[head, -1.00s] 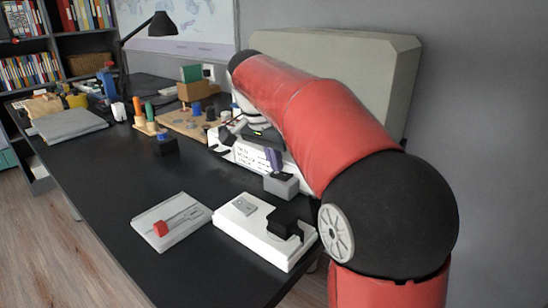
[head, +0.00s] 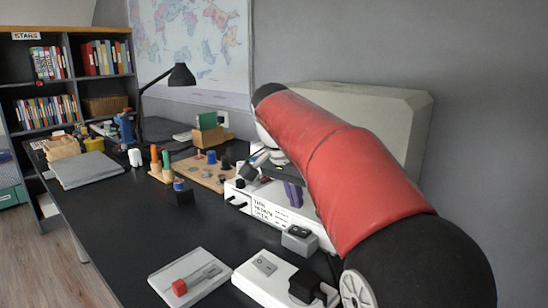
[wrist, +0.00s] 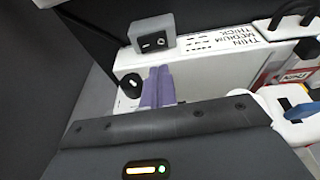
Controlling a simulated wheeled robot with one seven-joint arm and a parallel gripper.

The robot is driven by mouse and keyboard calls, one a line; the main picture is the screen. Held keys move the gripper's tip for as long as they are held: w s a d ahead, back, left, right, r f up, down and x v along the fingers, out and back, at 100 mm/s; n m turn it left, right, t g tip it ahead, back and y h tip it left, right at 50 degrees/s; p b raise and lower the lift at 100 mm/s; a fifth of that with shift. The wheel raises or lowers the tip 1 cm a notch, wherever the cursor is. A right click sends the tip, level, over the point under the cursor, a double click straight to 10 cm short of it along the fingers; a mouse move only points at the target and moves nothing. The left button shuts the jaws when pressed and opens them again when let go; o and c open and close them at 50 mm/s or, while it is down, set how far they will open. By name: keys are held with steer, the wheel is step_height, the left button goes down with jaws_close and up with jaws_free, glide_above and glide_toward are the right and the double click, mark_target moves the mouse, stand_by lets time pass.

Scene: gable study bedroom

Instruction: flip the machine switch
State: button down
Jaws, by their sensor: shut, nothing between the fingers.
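The white machine (head: 265,205) with the thickness label stands at the right side of the dark desk. A small grey box (head: 299,240) with a dark rocker switch (head: 298,231) sits at its near end. In the wrist view the grey box (wrist: 152,35) shows its switch (wrist: 160,42) on the face, beside the white machine body (wrist: 200,60). My gripper (head: 293,196) has purple fingers, shut and empty, just above and behind the grey box. In the wrist view the fingers (wrist: 159,72) point at the machine, just below the box. Whether they touch it I cannot tell.
A white box (head: 262,281) with a rocker plate and a white slider board (head: 190,278) lie near the front. A wooden board with knobs (head: 205,172) and a black block with a blue top (head: 180,192) stand behind. The desk's left middle (head: 110,215) is clear.

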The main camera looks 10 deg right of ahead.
steer(key=w+v, duration=0.1)
steer(key=v, duration=0.8)
steer(key=shift+a, duration=0.4)
steer(key=shift+s+f, duration=0.1)
steer(key=shift+s, duration=0.1)
